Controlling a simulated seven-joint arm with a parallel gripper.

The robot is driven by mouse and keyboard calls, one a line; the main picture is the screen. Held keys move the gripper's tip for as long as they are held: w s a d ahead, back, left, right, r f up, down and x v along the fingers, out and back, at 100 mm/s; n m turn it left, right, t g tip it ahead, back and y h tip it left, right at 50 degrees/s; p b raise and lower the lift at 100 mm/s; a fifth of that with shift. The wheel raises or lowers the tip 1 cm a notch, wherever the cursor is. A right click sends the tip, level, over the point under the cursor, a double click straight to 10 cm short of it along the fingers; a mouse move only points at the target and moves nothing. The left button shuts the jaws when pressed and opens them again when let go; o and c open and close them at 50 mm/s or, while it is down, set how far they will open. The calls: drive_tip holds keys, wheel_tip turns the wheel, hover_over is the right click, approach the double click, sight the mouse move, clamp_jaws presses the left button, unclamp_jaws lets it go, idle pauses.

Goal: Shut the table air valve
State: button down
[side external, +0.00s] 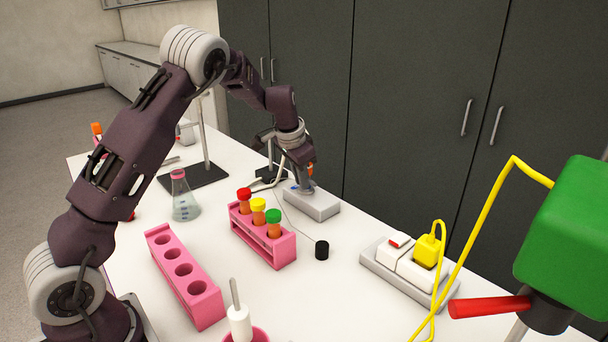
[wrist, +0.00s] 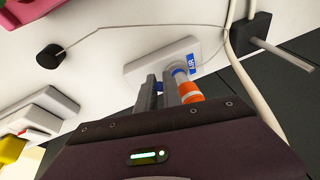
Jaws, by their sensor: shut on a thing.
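The table air valve (side external: 314,206) is a pale grey block on the white table, below my gripper. In the wrist view its pale base (wrist: 150,68) carries a blue label reading AIR (wrist: 192,64). My gripper (side external: 302,184) reaches down to it from above and behind. In the wrist view my gripper's two fingers (wrist: 162,92) are close together over the valve, with a bit of blue showing between them. It is shut on the valve's handle, which the fingers mostly hide. I cannot tell the handle's exact angle. An orange and white banded piece (wrist: 188,91) shows beside the fingers.
A pink rack (side external: 264,246) with capped tubes stands in front of the valve, an empty pink rack (side external: 190,280) further left. A flask (side external: 184,200), black cap (side external: 322,250) and power strip (side external: 405,275) surround it. A pale cable (wrist: 236,62) runs close by.

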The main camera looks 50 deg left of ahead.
drive_tip(key=shift+s+f+t, duration=0.35)
drive_tip(key=shift+f+t, duration=0.3)
drive_tip(key=shift+t, duration=0.6)
drive_tip(key=shift+s+f+t, duration=0.3)
drive_tip(key=shift+f+t, duration=0.3)
drive_tip(key=shift+t, duration=0.65)
drive_tip(key=c, duration=1.8)
unclamp_jaws()
drive_tip(key=shift+f, duration=0.1)
